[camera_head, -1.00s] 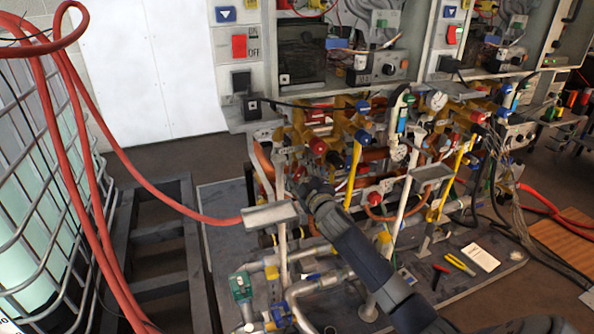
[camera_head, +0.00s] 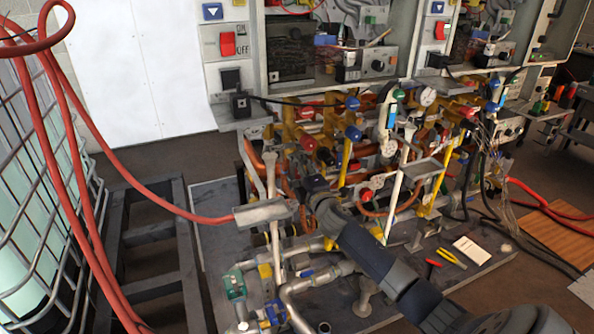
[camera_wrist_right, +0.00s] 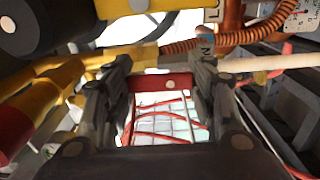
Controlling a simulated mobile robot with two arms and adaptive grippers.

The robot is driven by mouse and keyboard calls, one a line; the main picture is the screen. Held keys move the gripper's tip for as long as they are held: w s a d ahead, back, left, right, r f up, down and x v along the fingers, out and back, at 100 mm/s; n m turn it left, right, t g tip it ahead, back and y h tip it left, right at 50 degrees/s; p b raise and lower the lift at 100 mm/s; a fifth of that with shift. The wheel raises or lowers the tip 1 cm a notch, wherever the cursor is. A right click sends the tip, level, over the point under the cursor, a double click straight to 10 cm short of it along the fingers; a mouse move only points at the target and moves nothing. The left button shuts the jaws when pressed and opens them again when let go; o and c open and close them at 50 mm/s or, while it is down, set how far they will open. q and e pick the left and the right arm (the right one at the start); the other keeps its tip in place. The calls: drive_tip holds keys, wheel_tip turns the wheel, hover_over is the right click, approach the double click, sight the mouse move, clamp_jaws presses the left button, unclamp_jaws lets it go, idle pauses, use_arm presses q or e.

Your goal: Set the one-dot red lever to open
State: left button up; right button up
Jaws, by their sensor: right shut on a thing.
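In the right wrist view, a red lever (camera_wrist_right: 163,83) lies crosswise between the two dark fingers of my right gripper (camera_wrist_right: 160,64). The gripper is shut on it, with a finger at each end of the visible red part. In the head view, my right gripper (camera_head: 316,187) reaches in from the lower right among the pipes and valves below the heaters. The lever is hidden there behind the gripper and pipes. No dot mark on the lever can be made out. My left gripper is not in view.
Yellow pipes (camera_wrist_right: 55,85) and an orange corrugated hose (camera_wrist_right: 272,22) run close around the gripper in the wrist view. In the head view, a grey metal tray (camera_head: 263,212) stands just left of it. A red hose (camera_head: 150,195) crosses at left.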

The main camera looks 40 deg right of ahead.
idle(0.3)
drive_tip(key=o, duration=1.5)
drive_tip(key=shift+w, duration=0.1)
drive_tip(key=v, duration=1.2)
